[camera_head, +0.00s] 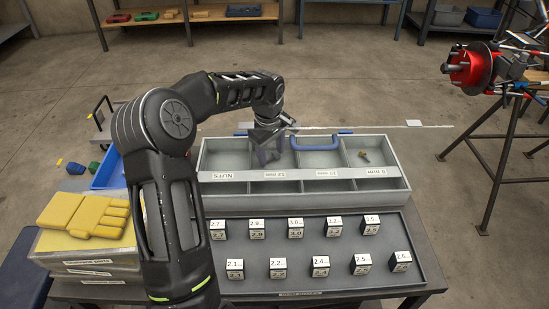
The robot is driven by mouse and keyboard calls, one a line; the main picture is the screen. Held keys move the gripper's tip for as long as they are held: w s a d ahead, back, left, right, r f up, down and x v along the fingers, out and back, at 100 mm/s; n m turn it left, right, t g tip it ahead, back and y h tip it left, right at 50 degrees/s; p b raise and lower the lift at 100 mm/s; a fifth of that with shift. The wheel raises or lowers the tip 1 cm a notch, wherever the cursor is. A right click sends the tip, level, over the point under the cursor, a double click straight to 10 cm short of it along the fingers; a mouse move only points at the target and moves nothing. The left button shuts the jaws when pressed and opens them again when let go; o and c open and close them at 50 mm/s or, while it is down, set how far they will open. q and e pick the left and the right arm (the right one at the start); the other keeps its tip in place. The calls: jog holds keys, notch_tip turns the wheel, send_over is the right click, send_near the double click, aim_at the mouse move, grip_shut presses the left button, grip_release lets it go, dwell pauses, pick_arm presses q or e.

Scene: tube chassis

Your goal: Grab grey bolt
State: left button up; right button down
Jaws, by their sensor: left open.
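A grey tray box (230,202) with several compartments and a blue handle (320,143) stands on the table. A small brownish bolt-like piece (364,156) lies in its far-right compartment; I cannot make out a clearly grey bolt. My left arm reaches in from the left and bends over the box. My left gripper (267,156) points down over the left-middle part of the box, open, with nothing visible between its fingers. It is well to the left of the bolt-like piece. The arm and gripper hide part of the left compartments. My right gripper is not in view.
Several small labelled blocks (278,267) stand in rows on a dark tray (300,284) in front of the box. Yellow gloves (85,214) lie on a case at left, near a blue bin (108,170). A red hub on a stand (470,67) is at right.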

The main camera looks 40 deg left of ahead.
pick_arm(q)
jog(key=shift+c, duration=0.2)
dwell(0.4)
jog(key=c, duration=1.1)
